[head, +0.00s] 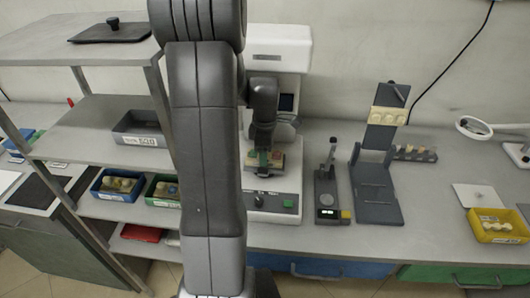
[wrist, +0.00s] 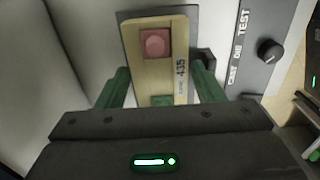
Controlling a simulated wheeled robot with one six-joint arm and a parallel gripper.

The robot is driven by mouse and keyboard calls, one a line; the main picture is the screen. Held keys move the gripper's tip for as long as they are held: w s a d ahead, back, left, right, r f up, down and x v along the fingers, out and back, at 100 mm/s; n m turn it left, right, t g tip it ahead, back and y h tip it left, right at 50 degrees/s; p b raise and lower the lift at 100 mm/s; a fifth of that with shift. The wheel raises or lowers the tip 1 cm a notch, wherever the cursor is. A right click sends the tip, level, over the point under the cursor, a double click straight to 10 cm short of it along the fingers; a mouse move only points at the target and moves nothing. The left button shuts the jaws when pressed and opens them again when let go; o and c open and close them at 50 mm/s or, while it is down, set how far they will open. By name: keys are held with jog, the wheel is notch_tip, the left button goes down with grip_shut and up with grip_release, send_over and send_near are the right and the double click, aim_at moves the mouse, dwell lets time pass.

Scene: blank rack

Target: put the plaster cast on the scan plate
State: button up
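A tan block marked 435 (wrist: 168,75), with a red square and a green square on top, lies between the green fingers of my gripper (wrist: 162,88) in the wrist view. The fingers appear to press on its two long sides. A dark plate (wrist: 128,15) shows behind the block; I cannot tell whether the block rests on it. In the head view my gripper (head: 263,160) and the block (head: 279,161) are low at the front of the white machine (head: 280,45). I cannot tell from its looks whether this block is the plaster cast.
A grey rack (head: 100,115) stands at left with a grey bin (head: 137,141), a blue bin (head: 96,187) and a green bin. Right of the machine are a small dark device (head: 328,190), a dark stand (head: 377,200) and a yellow tray (head: 490,238). My arm hides part of the machine.

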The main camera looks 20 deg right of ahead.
jog(key=shift+r, duration=0.15)
notch_tip(320, 180, up, 12)
dwell(0.4)
